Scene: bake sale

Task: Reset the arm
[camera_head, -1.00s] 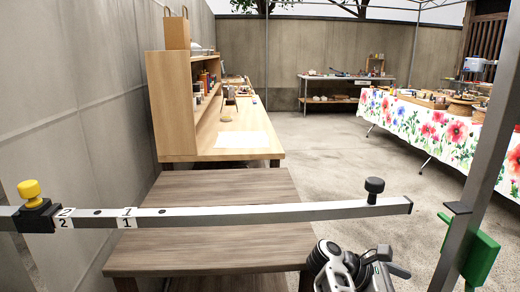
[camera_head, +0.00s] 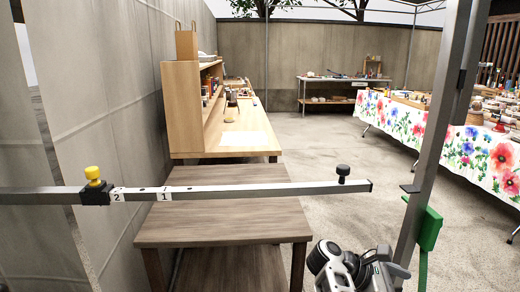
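My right arm's dark and silver links show at the bottom edge of the head view, right of centre. The gripper at its end cannot be made out clearly, and I cannot tell its fingers. My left arm and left gripper are not in view. A grey metal bar (camera_head: 250,190) with a yellow knob (camera_head: 92,173), a black knob (camera_head: 343,170) and number labels crosses the view in front of a brown wooden table (camera_head: 220,229).
A light wooden desk with a shelf (camera_head: 182,108) stands behind the brown table. A grey post (camera_head: 436,130) with a green bracket (camera_head: 430,229) rises at the right. A flowered cloth table (camera_head: 408,122) stands beyond it. The concrete floor (camera_head: 325,150) between them is clear.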

